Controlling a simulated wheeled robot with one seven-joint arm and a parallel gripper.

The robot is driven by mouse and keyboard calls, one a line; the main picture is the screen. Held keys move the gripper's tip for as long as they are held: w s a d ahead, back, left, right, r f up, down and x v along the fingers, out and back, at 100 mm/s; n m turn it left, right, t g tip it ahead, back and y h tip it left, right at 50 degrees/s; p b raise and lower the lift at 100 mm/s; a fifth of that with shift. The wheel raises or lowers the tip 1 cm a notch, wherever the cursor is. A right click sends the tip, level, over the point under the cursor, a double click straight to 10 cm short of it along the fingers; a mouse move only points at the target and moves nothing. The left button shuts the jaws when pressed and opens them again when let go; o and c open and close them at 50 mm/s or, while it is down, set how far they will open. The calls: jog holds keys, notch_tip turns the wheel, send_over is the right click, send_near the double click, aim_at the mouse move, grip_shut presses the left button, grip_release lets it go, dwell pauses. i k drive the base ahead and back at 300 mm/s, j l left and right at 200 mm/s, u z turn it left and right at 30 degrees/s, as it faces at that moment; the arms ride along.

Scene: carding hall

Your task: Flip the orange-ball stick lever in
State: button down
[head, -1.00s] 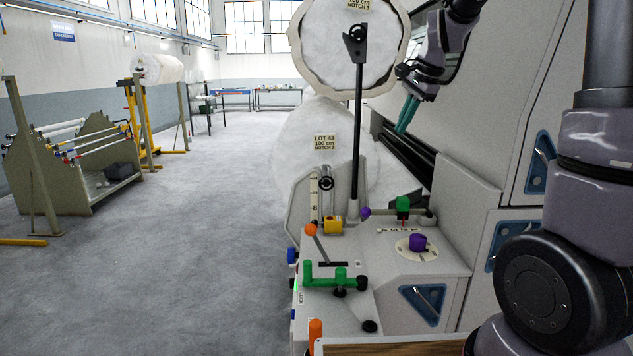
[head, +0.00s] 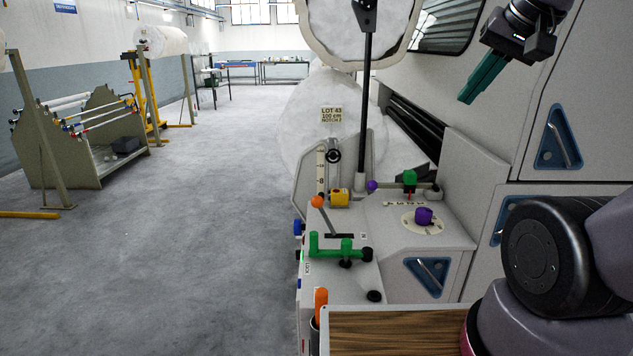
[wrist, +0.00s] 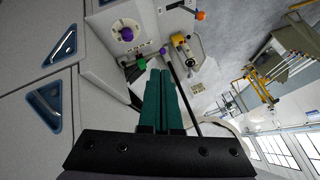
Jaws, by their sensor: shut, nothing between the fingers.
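The stick lever with the orange ball (head: 317,202) stands on the machine's sloped control panel in the head view. Its thin stick leans up and left from a dark slot (head: 340,236). The orange ball also shows near the top of the wrist view (wrist: 200,15). My gripper (head: 467,98) has green fingers, shut and empty. It is up at the right, well above the panel and apart from the lever. In the wrist view the closed fingers (wrist: 161,75) point toward the panel.
A green handle bar (head: 338,251) is just in front of the lever. A yellow block (head: 340,197), purple knob (head: 424,216), green knob (head: 410,178) and tall dark post (head: 366,110) stand nearby. An orange-topped handle (head: 321,300) is near the front. Open floor lies left.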

aim_at(318, 202)
jog(key=i+j, duration=0.1)
jog(key=j, duration=0.5)
jog(key=i+j, duration=0.1)
jog(key=j, duration=0.5)
